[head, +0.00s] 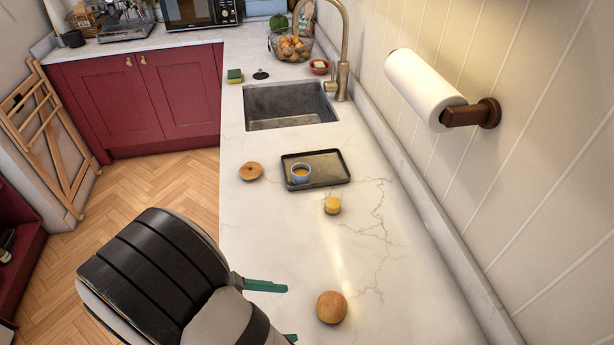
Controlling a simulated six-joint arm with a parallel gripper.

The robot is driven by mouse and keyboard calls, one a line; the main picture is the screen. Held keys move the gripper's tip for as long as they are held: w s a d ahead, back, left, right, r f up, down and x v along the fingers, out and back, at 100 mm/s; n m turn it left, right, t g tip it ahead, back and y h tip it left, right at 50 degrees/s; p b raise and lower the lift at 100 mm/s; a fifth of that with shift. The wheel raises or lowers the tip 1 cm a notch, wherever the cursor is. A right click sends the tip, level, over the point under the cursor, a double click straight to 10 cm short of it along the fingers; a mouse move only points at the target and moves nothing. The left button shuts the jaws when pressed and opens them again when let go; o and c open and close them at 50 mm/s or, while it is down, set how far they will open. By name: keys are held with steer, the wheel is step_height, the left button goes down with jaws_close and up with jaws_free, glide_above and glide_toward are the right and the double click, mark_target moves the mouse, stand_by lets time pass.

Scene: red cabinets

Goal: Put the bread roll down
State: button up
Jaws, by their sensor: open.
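The round, golden-brown bread roll (332,307) is on the white marble counter near the bottom of the head view. My gripper (279,312) is just left of it, with its two teal fingers apart and pointing toward the roll. There is a visible gap between the fingertips and the roll, and nothing shows between the fingers. The lower finger is partly cut off by the picture's bottom edge and my wrist.
Beyond is the sink (290,104). The counter right of the roll is clear.

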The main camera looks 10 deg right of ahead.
mark_target(325, 306)
steer(key=w+d+f, duration=0.1)
steer(key=d+f, duration=0.2)
steer(key=w+d+f+n, duration=0.1)
steer(key=d+f, duration=0.3)
steer(key=w+d+f+n+t, duration=0.1)
steer(key=d+f, duration=0.2)
steer(key=d, duration=0.1)
steer(key=shift+w+d+f+h, duration=0.15)
steer(key=shift+w+d+h, duration=0.05)
steer(key=shift+d+h, duration=0.1)
